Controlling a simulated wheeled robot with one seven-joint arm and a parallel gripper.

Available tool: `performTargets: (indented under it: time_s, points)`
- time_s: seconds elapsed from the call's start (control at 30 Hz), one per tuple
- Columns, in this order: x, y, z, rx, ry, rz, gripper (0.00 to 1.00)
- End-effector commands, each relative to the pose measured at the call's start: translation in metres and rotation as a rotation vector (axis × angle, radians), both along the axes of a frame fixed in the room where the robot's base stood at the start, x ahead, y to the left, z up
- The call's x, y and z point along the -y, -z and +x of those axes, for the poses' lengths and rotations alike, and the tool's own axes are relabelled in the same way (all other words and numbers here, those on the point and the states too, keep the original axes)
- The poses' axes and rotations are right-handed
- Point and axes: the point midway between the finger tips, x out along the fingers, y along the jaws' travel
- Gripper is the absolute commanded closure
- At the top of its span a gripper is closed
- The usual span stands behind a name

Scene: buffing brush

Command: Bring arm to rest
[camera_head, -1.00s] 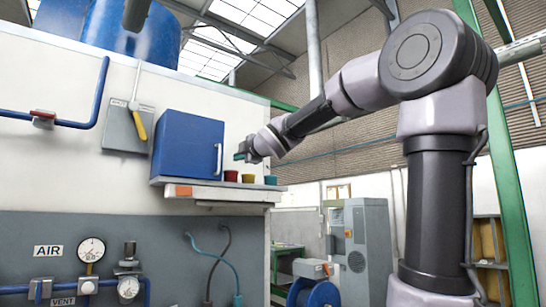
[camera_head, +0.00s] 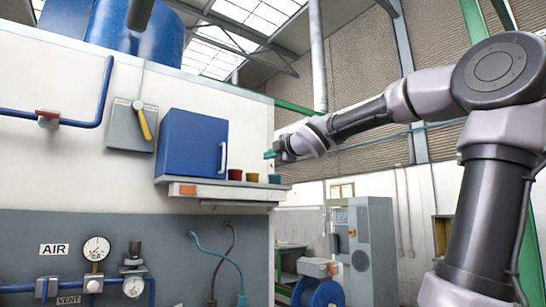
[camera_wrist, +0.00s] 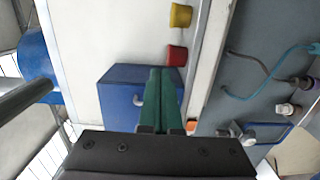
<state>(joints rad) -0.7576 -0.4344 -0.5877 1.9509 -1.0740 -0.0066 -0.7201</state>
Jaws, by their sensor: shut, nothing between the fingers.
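My gripper (camera_head: 271,155) is in the head view at the end of my arm, which reaches in from the right. Its green fingers (camera_wrist: 163,100) are pressed together in the wrist view with nothing between them. The gripper is in the air at the right end of the shelf, near the teal cup (camera_head: 274,178) and apart from it. The arm is raised and stretched out to the left.
A blue cabinet (camera_head: 190,143) with a white handle stands on the wall shelf (camera_head: 228,190). A red cup (camera_head: 234,174) and a yellow cup (camera_head: 252,177) stand beside it. A grey machine cabinet (camera_head: 372,245) and blue reel (camera_head: 318,293) stand behind.

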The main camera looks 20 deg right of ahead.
Motion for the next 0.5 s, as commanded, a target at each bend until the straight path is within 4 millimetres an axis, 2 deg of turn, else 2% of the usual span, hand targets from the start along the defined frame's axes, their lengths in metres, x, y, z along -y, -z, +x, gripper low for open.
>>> performTargets:
  time_s: [0.2, 0.5]
  points:
    - [0.01, 0.001, -0.003, -0.002, -0.001, 0.0, 1.0]
    - [0.014, 0.005, -0.005, -0.017, 0.01, 0.026, 1.0]
